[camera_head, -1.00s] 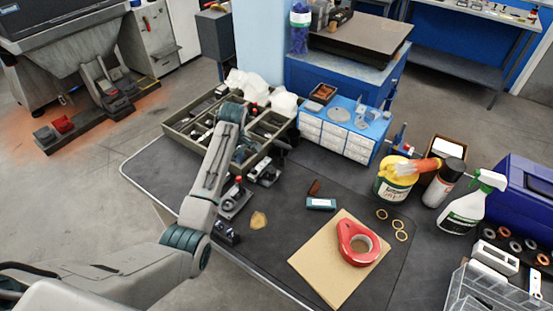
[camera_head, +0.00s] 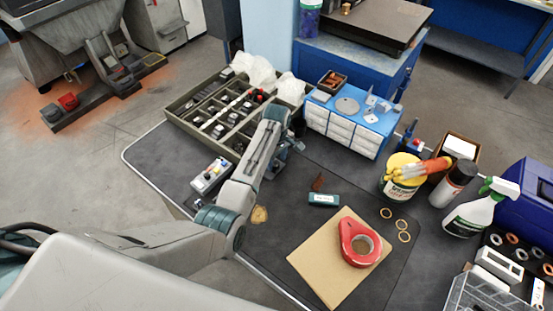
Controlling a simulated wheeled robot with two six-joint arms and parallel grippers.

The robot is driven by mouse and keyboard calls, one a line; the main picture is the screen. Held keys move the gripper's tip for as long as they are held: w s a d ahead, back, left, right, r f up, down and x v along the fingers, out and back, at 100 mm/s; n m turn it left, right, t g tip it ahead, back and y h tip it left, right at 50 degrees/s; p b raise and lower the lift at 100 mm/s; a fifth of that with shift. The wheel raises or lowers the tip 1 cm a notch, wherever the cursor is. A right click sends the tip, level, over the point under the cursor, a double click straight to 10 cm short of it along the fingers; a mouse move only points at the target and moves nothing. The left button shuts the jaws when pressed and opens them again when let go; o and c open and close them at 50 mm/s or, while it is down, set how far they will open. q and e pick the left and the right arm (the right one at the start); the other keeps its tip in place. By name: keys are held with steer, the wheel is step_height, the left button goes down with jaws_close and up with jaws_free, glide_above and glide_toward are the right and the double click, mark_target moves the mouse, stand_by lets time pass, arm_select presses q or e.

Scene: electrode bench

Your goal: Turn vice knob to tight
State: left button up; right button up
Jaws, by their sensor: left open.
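I cannot tell for sure which thing is the vice or its knob. A small grey device (camera_head: 209,177) with a red spot on top sits near the table's left edge, left of my left forearm. My left gripper (camera_head: 288,156) is open, between the sorting tray and the blue drawer cabinet. It is small in the picture and partly hidden by my own wrist, and I see nothing held in it. My right gripper is not in view.
The compartment tray (camera_head: 181,105) and blue drawer cabinet (camera_head: 314,97) border the gripper at the back. A brown board (camera_head: 312,267) carries a red tape roll (camera_head: 349,243). A yellow tub (camera_head: 398,188) and spray bottle (camera_head: 478,213) stand right.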

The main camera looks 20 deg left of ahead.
arm_select(q)
steer(key=shift+s+a+f, duration=0.1)
steer(key=shift+f, duration=0.5)
steer(key=shift+c, duration=1.2)
steer(key=c, duration=0.7)
steer(key=shift+r+p, duration=0.15)
steer(key=shift+p, duration=0.45)
steer(key=shift+m, duration=0.3)
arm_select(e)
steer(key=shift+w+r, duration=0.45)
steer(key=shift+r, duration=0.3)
arm_select(q)
steer(key=o, duration=0.9)
steer(key=shift+o, duration=0.2)
